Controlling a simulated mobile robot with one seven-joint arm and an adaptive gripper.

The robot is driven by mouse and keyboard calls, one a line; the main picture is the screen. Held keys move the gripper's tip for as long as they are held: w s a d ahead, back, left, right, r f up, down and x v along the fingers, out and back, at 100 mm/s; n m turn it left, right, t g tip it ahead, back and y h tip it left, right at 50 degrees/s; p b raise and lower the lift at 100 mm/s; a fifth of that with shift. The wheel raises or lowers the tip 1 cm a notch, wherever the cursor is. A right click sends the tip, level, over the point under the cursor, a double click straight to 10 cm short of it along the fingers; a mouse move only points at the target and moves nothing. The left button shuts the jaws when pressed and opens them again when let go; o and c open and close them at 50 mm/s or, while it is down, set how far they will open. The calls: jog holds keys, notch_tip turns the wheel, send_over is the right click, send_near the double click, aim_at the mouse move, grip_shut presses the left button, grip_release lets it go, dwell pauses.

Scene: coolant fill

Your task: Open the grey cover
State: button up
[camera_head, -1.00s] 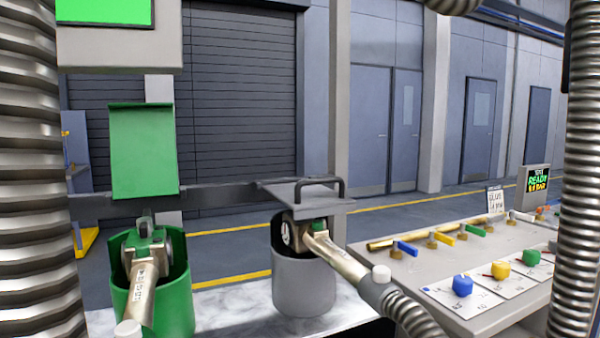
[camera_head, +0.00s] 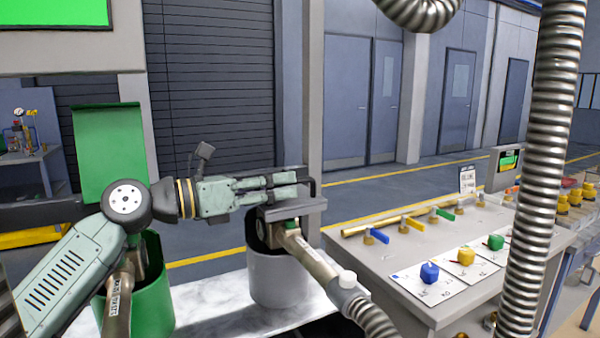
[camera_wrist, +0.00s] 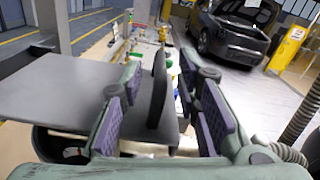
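The grey cover (camera_head: 304,206) lies roughly level above the grey pot (camera_head: 281,276). It is also a flat grey plate in the wrist view (camera_wrist: 55,90). Its dark upright handle (camera_head: 313,185) stands on top. My gripper (camera_head: 289,184) has come in from the left at handle height. In the wrist view my gripper (camera_wrist: 165,105) is open, one finger on each side of the handle (camera_wrist: 158,88), with gaps visible beside it. A metal nozzle (camera_head: 308,253) with a hose sits in the pot beneath the cover.
A green pot (camera_head: 160,290) with its green lid (camera_head: 110,150) raised stands at left, partly behind my arm. A panel with coloured valves (camera_head: 410,255) stands at right. A ribbed hose (camera_head: 545,140) hangs in front of it. Open floor lies behind.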

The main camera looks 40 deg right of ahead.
aim_at(301, 180)
jog(key=p+x, duration=0.1)
jog(key=x, duration=0.4)
jog(key=shift+c, duration=0.6)
grip_shut()
dwell(0.3)
